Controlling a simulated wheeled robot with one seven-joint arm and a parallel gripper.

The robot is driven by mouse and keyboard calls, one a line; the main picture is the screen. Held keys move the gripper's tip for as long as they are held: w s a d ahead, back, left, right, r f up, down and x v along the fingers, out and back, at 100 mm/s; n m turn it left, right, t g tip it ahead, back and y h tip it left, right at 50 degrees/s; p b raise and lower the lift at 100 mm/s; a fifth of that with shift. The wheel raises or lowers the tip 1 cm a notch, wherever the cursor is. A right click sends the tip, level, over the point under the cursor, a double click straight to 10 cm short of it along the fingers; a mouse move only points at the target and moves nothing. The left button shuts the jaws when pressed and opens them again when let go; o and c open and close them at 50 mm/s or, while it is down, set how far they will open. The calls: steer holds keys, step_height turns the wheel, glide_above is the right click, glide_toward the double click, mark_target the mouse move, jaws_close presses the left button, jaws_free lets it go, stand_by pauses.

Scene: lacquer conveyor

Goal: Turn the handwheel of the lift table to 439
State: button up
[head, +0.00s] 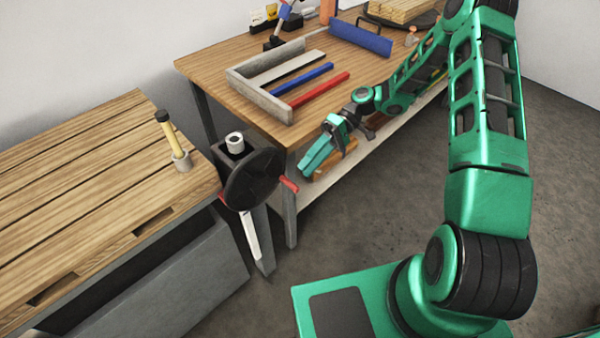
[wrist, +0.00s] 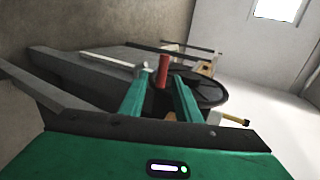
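The black handwheel (head: 252,180) is mounted on a dark post at the right end of the lift table (head: 75,180). Its red handle (head: 289,184) sticks out to the right, towards my gripper (head: 312,163). In the wrist view the red handle (wrist: 163,70) shows upright between the two teal fingers of my gripper (wrist: 161,78), in front of the dark wheel (wrist: 211,90). The fingers are apart and empty; I see no contact with the handle. A white strip (head: 250,236) runs down the post below the wheel; no number is readable on it.
A workbench (head: 225,58) stands behind, with a grey frame (head: 265,103), a blue bar (head: 306,79) and a red bar (head: 320,90). The floor (head: 375,215) right of the wheel is clear.

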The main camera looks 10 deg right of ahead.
steer(key=v, duration=0.6)
steer(key=shift+d+r, duration=0.1)
steer(key=shift+d, duration=0.05)
steer(key=shift+c, duration=0.3)
